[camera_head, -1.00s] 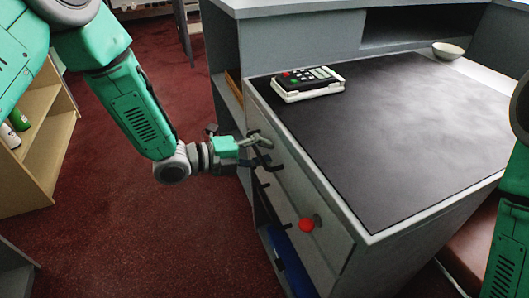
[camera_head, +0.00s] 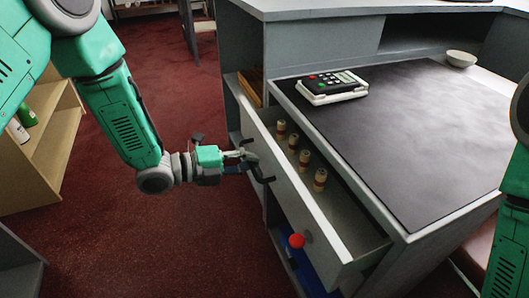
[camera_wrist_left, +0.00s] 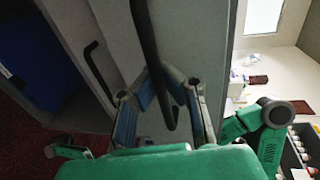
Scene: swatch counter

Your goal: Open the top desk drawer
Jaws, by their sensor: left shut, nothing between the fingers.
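The top desk drawer (camera_head: 311,212) stands partly open in the head view, with several small cork-coloured cylinders (camera_head: 304,159) inside. Its black bar handle (camera_head: 263,173) is on the front face near the far end. My left gripper (camera_head: 247,156) is at this handle, shut with nothing held between its fingers. In the left wrist view the dark handle bar (camera_wrist_left: 150,55) runs down to the fingertips (camera_wrist_left: 178,80); whether the fingers are hooked behind it is hard to tell. My right gripper is out of view.
A keypad device (camera_head: 331,87) and a bowl (camera_head: 461,58) rest on the dark desktop (camera_head: 420,130). A red knob (camera_head: 297,240) sits below the drawer. A wooden shelf (camera_head: 52,137) stands at the left. Red carpet (camera_head: 170,235) is clear before the desk.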

